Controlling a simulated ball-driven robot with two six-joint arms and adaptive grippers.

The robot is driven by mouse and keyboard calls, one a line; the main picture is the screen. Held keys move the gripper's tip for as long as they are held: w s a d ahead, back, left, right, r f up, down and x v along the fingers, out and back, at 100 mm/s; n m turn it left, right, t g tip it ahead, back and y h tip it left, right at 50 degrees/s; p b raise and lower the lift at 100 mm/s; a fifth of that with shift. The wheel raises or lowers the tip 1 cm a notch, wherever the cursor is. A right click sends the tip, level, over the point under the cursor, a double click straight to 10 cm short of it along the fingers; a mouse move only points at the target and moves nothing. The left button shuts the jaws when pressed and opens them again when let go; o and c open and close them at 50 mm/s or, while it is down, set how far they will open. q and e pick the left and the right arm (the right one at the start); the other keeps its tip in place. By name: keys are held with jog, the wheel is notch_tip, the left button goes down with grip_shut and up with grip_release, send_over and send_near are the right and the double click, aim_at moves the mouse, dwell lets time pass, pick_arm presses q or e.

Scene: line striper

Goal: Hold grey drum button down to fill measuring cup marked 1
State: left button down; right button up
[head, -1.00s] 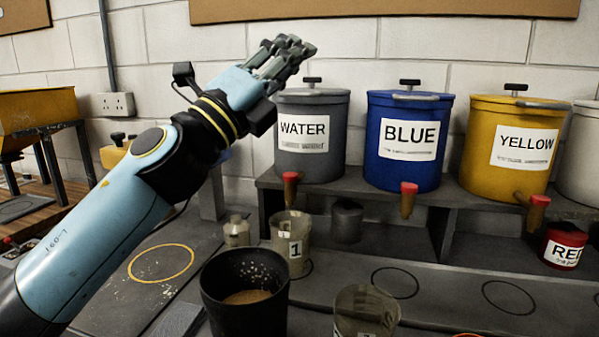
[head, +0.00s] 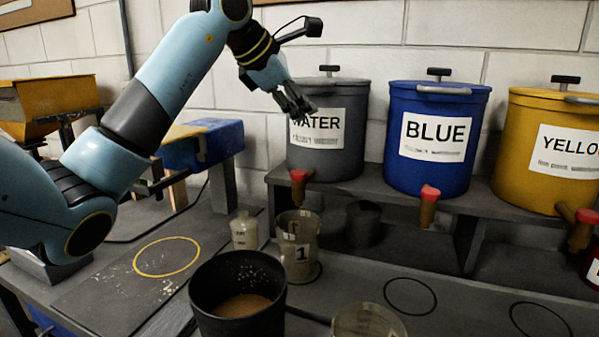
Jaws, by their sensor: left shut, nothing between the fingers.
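The grey drum (head: 345,150) is labelled WATER and stands on the shelf. Its tap has a red button (head: 299,175) on top. The measuring cup marked 1 (head: 300,252) stands upright on the bench below that tap; its contents are not clear. My left gripper (head: 298,106) is shut and empty, pointing down in front of the drum's label and covering its first letter. It is above the red button and apart from it. My right gripper is not in view.
A blue drum (head: 432,170) and a yellow drum (head: 535,190) stand to the right, each with a red-topped tap. A black pot (head: 210,300), a small bottle (head: 244,232) and another clear cup (head: 365,322) are on the bench. A dark lidded pot (head: 363,225) sits under the shelf.

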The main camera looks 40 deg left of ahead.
pick_arm(q)
jog(key=b, duration=0.5)
send_over(301, 173)
notch_tip(301, 173, down, 8)
jog(key=shift+r, duration=0.2)
jog(key=shift+f+b, duration=0.65)
jog(key=shift+f, duration=0.1)
dwell(0.5)
jog(key=shift+f+b, duration=0.3)
jog(key=shift+b, duration=0.05)
jog(key=shift+f+b, duration=0.45)
jog(key=shift+f, duration=0.05)
dwell(1.9)
jog(key=shift+r, duration=0.15)
dwell(1.2)
jog(key=shift+r+p, duration=0.6)
jog(key=shift+r, duration=0.2)
